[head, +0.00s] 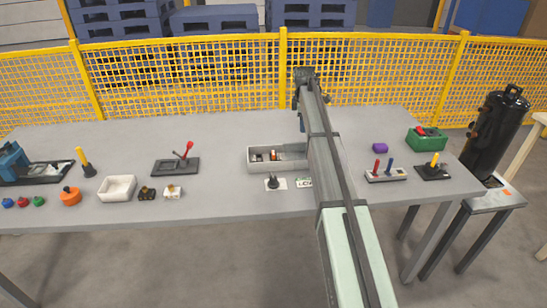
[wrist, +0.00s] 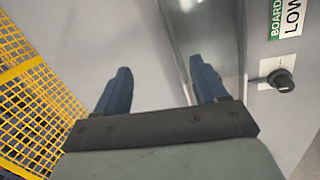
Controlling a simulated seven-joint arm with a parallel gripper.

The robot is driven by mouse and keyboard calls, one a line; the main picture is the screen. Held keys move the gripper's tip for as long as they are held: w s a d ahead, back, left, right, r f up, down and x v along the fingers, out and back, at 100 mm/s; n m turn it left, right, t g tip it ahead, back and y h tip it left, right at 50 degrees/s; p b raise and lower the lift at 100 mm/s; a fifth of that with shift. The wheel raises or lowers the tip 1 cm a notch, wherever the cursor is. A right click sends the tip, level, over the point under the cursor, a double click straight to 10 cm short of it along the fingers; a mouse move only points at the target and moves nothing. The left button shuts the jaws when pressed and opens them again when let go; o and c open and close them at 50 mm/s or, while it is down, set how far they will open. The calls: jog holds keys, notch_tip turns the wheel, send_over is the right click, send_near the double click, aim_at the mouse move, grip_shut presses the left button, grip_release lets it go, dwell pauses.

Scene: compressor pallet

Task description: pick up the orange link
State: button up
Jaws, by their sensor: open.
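A grey open bin (head: 256,166) stands at the middle of the table, partly hidden behind my arm. Several small parts (head: 273,155) lie in it; one looks orange-red, but it is too small to tell whether it is the orange link. My gripper (wrist: 163,82) is open in the wrist view, its two blue-grey fingers apart with nothing between them. In the head view my arm reaches over the right part of the bin, its end (head: 304,76) above the table's far side. No orange link shows in the wrist view.
A black knob on a plate (head: 273,183) and a label (wrist: 289,18) are near the bin. To the left are a red-handled lever (head: 184,152), a white tray (head: 117,188) and an orange round part (head: 70,196). A peg block (head: 386,175) stands right; yellow fencing (head: 200,75) runs behind.

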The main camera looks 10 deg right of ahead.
jog(key=s+a+r+n+g+y, duration=0.1)
jog(key=s+a+r+n+g, duration=0.15)
jog(key=a, duration=1.05)
send_over(273, 151)
jog(key=shift+m, duration=0.25)
notch_tip(273, 151, down, 8)
jog(key=shift+s+a+f, duration=0.1)
jog(key=shift+s, duration=0.05)
jog(key=shift+s+a+f, duration=0.1)
jog(key=shift+s+f, duration=0.05)
jog(key=shift+f, duration=1.15)
jog(key=shift+s+a+f, duration=0.1)
jog(key=shift+s+f, duration=0.05)
jog(key=shift+f, duration=1.1)
jog(key=c, duration=1.2)
jog(key=shift+o, duration=0.2)
